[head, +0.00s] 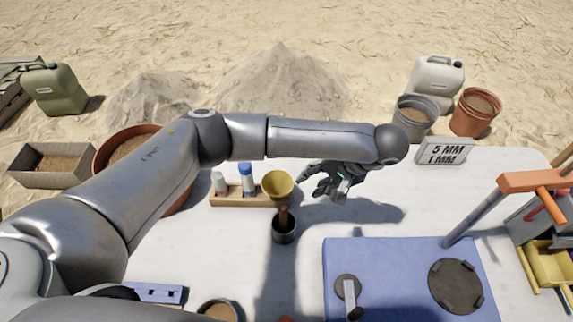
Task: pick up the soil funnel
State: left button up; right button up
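The soil funnel (278,184) looks like a yellow-brass cone with a brown stem. It stands in or above a small dark cup (284,232) on the white table; how its lower end meets the cup is hard to tell. My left arm reaches across from the left, and its gripper (318,184) is just right of the funnel, apart from it. The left gripper's dark fingers look spread, with nothing visible between them. My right gripper does not show.
A wooden rack (231,199) with small bottles is left of the funnel. A blue mat (390,260) with dark round pieces lies at front right. A 5 MM / 1 MM sign (445,152) stands at the back. An orange-handled device (530,182) is at right. Bare table (440,205) lies between.

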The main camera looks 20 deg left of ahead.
aim_at(290, 187)
pick_arm(q)
jog(key=x, duration=0.3)
jog(key=b+x, duration=0.1)
jog(key=x, duration=0.3)
jog(key=b+x, duration=0.1)
jog(key=x, duration=0.2)
jog(key=shift+w+a, duration=0.35)
jog(key=shift+a, duration=0.2)
grip_shut()
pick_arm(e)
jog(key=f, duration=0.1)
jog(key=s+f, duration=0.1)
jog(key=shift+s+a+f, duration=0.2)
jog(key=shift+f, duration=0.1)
